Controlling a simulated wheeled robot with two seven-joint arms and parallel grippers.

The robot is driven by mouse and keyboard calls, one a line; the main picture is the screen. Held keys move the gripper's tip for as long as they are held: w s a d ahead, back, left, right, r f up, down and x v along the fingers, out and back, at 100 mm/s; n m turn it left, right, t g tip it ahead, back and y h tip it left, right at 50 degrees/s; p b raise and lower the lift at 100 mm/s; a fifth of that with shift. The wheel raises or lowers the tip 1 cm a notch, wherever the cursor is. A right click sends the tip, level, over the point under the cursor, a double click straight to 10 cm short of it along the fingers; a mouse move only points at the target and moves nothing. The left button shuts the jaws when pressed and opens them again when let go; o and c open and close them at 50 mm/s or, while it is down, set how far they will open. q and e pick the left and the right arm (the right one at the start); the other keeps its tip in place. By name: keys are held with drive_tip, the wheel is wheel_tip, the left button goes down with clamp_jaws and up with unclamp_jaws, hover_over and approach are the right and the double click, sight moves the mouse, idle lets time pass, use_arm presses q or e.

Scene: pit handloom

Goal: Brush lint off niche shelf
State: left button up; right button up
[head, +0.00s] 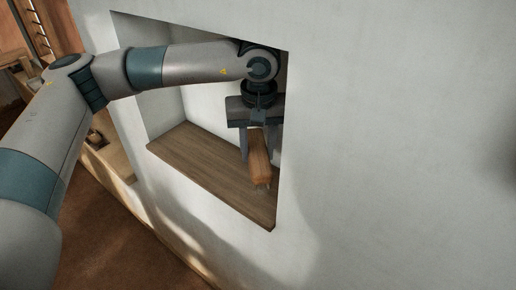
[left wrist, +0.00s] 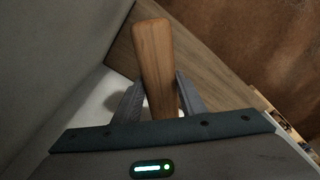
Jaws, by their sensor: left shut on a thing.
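The niche shelf (head: 205,170) is a brown wooden board set in a recess of the white wall in the head view. It also shows in the left wrist view (left wrist: 200,68). My left gripper (head: 259,150) points down inside the niche near the shelf's right end. It is shut on a brush (head: 259,160) with an orange-brown wooden handle, which also shows between the fingers in the left wrist view (left wrist: 154,60). The brush's lower end is at or just above the shelf; I cannot tell if it touches. I cannot make out any lint. My right gripper is not in view.
The niche's wall edges stand close around my left arm and gripper. The white wall (head: 400,150) fills the right side of the head view. A wooden ledge with a small round object (head: 95,137) is at the left, above a brown floor (head: 100,235).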

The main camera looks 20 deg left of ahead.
use_arm(q)
drive_tip(key=shift+f, duration=0.15)
drive_tip(key=shift+f, duration=2.85)
drive_tip(key=shift+f+b, duration=1.05)
drive_tip(key=shift+b, duration=0.35)
drive_tip(key=shift+d, duration=0.1)
drive_tip(key=shift+s+d+b, duration=0.25)
drive_tip(key=shift+d+b, duration=0.15)
drive_tip(key=shift+d, duration=0.25)
drive_tip(key=shift+s+d+b, duration=0.2)
drive_tip(key=shift+d+b, duration=0.2)
drive_tip(key=shift+d, duration=0.25)
drive_tip(key=shift+s+d, duration=0.1)
drive_tip(key=shift+d, duration=0.05)
drive_tip(key=shift+c, duration=0.2)
